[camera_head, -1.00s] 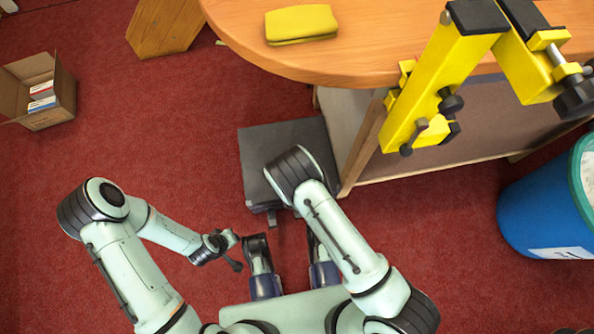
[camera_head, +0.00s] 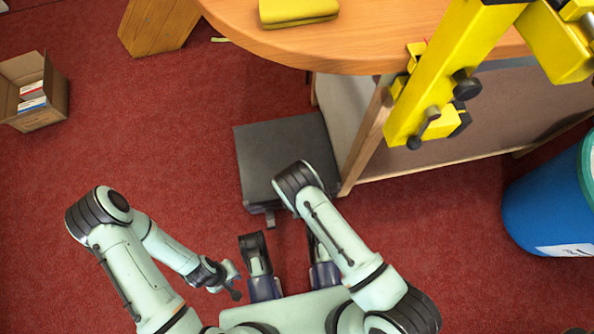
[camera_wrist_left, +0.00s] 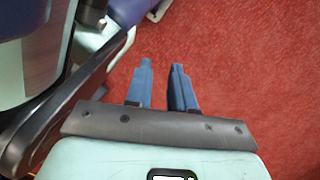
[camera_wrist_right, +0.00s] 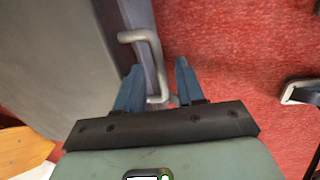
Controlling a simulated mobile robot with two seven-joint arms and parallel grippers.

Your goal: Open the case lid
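The case (camera_head: 282,145) is a flat dark grey box on the red floor beside the bench, and its lid looks closed. A small piece (camera_head: 267,214) sticks out from its near edge. In the right wrist view the case (camera_wrist_right: 55,60) fills the left side, with a grey metal handle (camera_wrist_right: 151,55) at its edge. My right gripper (camera_wrist_right: 160,68) is open there, with the handle reaching between its fingers; no grip shows. In the head view my right forearm hides that gripper. My left gripper (camera_head: 235,283) is off to the left of the case; its fingers (camera_wrist_left: 162,68) are parted and empty over the floor.
The wooden bench (camera_head: 300,50) overhangs behind the case, with a yellow folded item (camera_head: 298,11) and a yellow press (camera_head: 430,85) on it. A blue bin (camera_head: 545,210) stands at the right, a cardboard box (camera_head: 40,118) at the left. Floor left of the case is clear.

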